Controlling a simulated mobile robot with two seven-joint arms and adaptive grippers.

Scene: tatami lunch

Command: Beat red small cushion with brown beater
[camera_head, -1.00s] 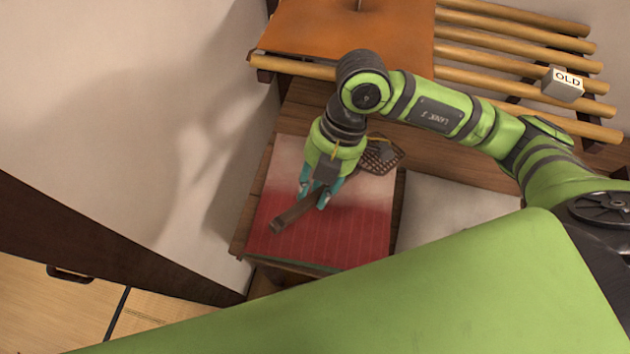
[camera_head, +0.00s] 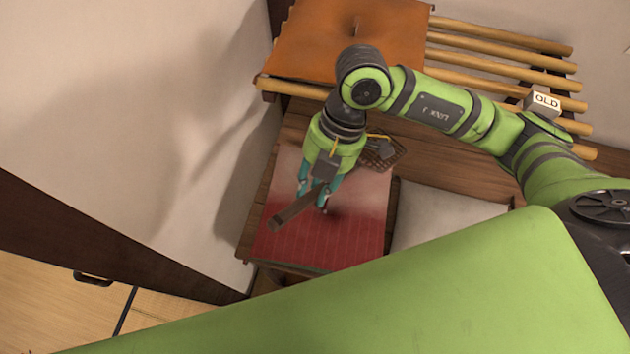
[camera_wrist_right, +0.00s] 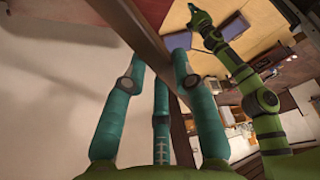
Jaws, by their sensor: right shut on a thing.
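The red cushion (camera_head: 312,246), pale toward its far side, lies flat on a low wooden surface in the head view. My right gripper (camera_head: 313,199) is above it, shut on the handle of the brown beater (camera_head: 289,213). The handle end points to the lower left. The beater's lattice head shows behind the gripper at the upper right, near the cushion's far right corner; I cannot tell whether it touches. In the right wrist view, the brown handle (camera_wrist_right: 135,28) crosses between the teal fingers (camera_wrist_right: 160,95). A green arm, apparently my left, shows there with its end (camera_wrist_right: 201,20) small and unclear.
An orange cushion (camera_head: 355,40) lies on a rack of wooden poles (camera_head: 500,62) behind. A small box marked OLD (camera_head: 541,103) sits on the poles. A white cushion (camera_head: 440,218) lies right of the red one. A pale wall (camera_head: 120,110) stands at left.

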